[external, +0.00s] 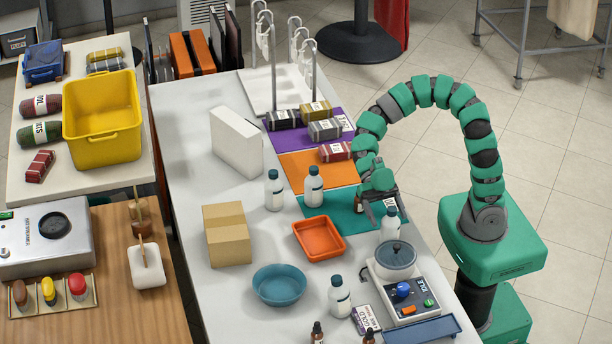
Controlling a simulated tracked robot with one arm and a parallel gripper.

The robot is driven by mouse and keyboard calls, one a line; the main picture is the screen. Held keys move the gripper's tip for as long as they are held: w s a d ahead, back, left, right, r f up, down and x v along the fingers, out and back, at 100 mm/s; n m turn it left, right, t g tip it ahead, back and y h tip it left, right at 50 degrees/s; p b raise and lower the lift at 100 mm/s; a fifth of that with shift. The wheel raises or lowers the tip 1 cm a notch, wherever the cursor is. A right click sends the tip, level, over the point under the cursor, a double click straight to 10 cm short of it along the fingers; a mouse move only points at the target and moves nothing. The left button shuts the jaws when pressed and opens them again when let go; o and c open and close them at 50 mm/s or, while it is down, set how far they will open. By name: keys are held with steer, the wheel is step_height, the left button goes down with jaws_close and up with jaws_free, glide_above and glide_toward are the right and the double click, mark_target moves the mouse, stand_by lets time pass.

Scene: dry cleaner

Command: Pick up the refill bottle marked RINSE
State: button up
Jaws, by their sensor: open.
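Several white refill bottles with dark caps stand upright on the white table. Two are side by side near the middle, a left bottle (274,192) and a right bottle (313,188). A third bottle (390,225) stands at the right, close to my gripper, and a fourth bottle (340,298) stands near the front. Their labels are too small to read, so I cannot tell which is marked RINSE. My gripper (378,204) is open, low over the teal mat (342,213), just behind the third bottle. Its fingertips are partly hidden.
An orange tray (319,239), a blue bowl (279,285) and a cardboard box (227,235) stand on the table. A device with a grey pot (395,260) is in front of the third bottle. Small dark bottles (317,334) stand at the front. Wrapped bundles (325,129) lie behind.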

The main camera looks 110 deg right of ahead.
mark_target(394, 232)
steer(key=b+x, duration=0.1)
steer(key=x, duration=0.4)
steer(key=shift+f, duration=0.1)
steer(key=shift+s+f, duration=0.1)
steer(key=c, duration=1.2)
steer(key=shift+c, duration=0.7)
